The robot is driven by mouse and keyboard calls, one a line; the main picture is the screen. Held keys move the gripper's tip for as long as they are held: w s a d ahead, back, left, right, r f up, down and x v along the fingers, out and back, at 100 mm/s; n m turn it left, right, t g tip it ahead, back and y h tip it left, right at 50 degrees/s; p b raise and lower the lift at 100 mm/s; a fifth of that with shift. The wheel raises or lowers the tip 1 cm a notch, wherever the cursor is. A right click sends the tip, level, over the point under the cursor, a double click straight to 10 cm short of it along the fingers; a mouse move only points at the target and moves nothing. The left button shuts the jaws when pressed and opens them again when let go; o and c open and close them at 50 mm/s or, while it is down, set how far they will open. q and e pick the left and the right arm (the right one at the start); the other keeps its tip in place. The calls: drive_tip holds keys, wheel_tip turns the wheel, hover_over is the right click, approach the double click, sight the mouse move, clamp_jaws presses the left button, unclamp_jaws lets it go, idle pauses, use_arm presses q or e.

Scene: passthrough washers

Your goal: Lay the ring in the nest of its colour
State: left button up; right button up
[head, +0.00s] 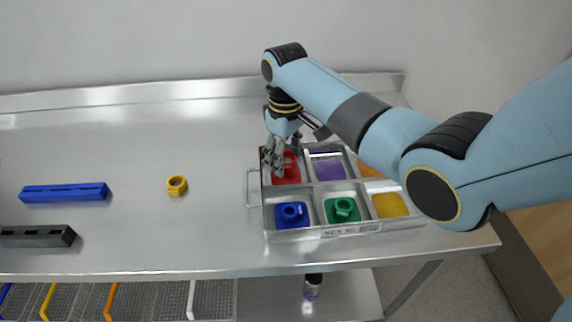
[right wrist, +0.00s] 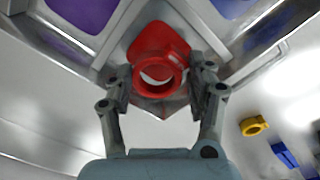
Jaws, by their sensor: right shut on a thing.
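My right gripper (head: 277,165) is low over the back-left compartment of the metal tray (head: 251,190), where the red nest (head: 287,172) lies. It is shut on a red ring (right wrist: 158,91), which shows between the fingertips (right wrist: 158,88) in the right wrist view. The red nest (right wrist: 158,37) is right behind the ring in that view. Whether the ring touches the nest I cannot tell. In the head view the fingers partly hide the ring. My left gripper is not in view.
Blue (head: 291,214) and green (head: 342,210) rings sit in the front compartments. Purple (head: 329,170), orange (head: 368,169) and yellow (head: 389,206) pads show no ring. A yellow ring (head: 177,186), a blue bar (head: 64,193) and a black bar (head: 37,236) lie left on the table.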

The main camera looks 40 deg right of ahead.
sight(286, 166)
drive_tip(key=shift+f, duration=1.45)
drive_tip(key=shift+f, duration=0.1)
drive_tip(key=o, duration=0.7)
drive_tip(key=shift+c, duration=0.2)
wheel_tip(286, 166, up, 12)
